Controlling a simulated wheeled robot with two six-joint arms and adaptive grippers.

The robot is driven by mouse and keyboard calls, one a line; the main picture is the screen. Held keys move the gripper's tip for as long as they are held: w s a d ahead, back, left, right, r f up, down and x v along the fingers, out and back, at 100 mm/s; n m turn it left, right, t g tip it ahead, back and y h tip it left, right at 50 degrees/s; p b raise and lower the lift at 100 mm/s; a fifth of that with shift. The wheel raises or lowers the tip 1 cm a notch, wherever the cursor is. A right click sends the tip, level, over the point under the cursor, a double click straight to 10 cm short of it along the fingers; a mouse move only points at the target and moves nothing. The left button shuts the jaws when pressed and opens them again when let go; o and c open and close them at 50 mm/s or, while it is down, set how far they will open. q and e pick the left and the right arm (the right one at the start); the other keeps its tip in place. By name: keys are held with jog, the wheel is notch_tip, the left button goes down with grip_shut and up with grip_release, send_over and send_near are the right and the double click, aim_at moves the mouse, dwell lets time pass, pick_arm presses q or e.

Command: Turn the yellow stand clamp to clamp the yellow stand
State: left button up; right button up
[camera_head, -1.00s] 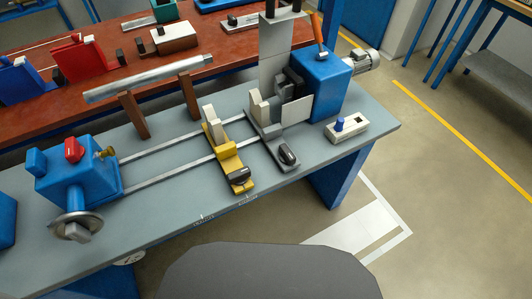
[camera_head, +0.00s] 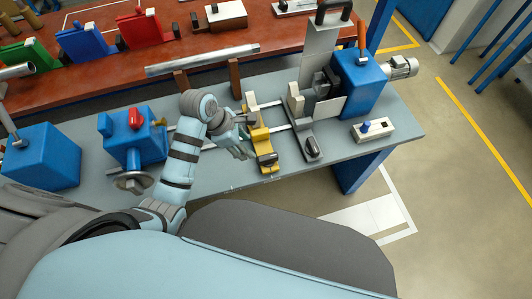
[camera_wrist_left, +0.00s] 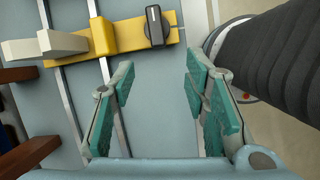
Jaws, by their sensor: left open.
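The yellow stand (camera_head: 259,137) sits across the two rails of the grey-blue bench, beside the left of the grey stand. Its clamp, a black knob (camera_head: 268,159), is on the stand's near end. In the left wrist view the clamp knob (camera_wrist_left: 154,27) lies along the short side of the yellow stand (camera_wrist_left: 128,34), beyond the fingertips. My left gripper (camera_head: 246,138) is open and empty, just left of the yellow stand; its teal-padded fingers (camera_wrist_left: 160,72) spread apart, with bare bench between them. The knob is not between the fingers. My right gripper is not in view.
A grey stand (camera_head: 302,116) with its own black knob stands right of the yellow one. Right of it are a blue motor housing (camera_head: 362,83) and a white switch box (camera_head: 373,130). A blue handwheel unit (camera_head: 133,147) is left.

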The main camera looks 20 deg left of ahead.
aim_at(267, 157)
pick_arm(q)
jog(key=w+d+f+b, duration=0.1)
jog(key=f, duration=0.3)
jog(key=w+d+f+n+b, duration=0.1)
jog(key=w+d+f+b, duration=0.1)
jog(key=f, duration=0.2)
jog(key=w+d+f+n+b, duration=0.1)
jog(key=d+f, duration=0.1)
jog(key=f, duration=0.2)
jog(key=shift+w+d+f, duration=0.1)
jog(key=shift+w+f, duration=0.05)
jog(key=shift+f, duration=0.2)
jog(key=shift+r, duration=0.1)
grip_shut()
